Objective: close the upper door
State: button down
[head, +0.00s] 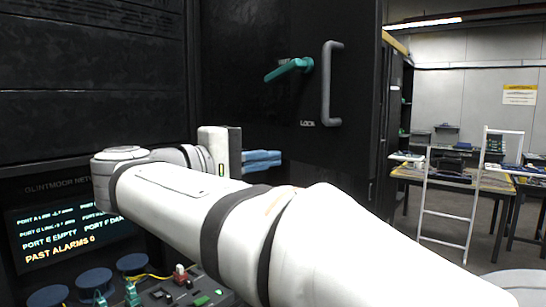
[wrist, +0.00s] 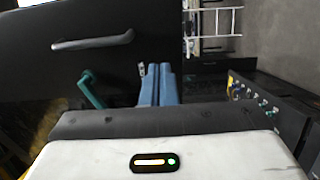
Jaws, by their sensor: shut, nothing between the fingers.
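The upper door (head: 260,60) is a black panel that stands open, swung out from the dark cabinet front. It carries a grey bar handle (head: 328,85), a teal lever (head: 290,69) and the word LOCK. In the wrist view the door (wrist: 60,75) fills the upper left, with its bar handle (wrist: 92,42) and teal lever (wrist: 90,90) left of the fingers. My gripper (head: 278,160) has blue fingers, shut and empty, in front of the door's face below the lever. The fingers (wrist: 158,70) also show in the wrist view. I cannot tell whether they touch the door.
A lit status screen (head: 70,235) is low on the left. Blue round spools (head: 95,280) and a dark device with buttons (head: 185,290) sit below it. A ladder (head: 450,210) and workbenches (head: 440,178) stand at the right, with open floor around the ladder.

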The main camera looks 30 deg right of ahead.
jog(key=p, duration=0.3)
send_near(334, 149)
jog(key=d, duration=0.5)
jog(key=shift+w+r, duration=0.15)
jog(key=shift+w, duration=0.1)
jog(key=shift+w+d, duration=0.15)
jog(key=shift+d, duration=0.7)
jog(key=shift+w+d, duration=0.1)
jog(key=shift+d, duration=0.05)
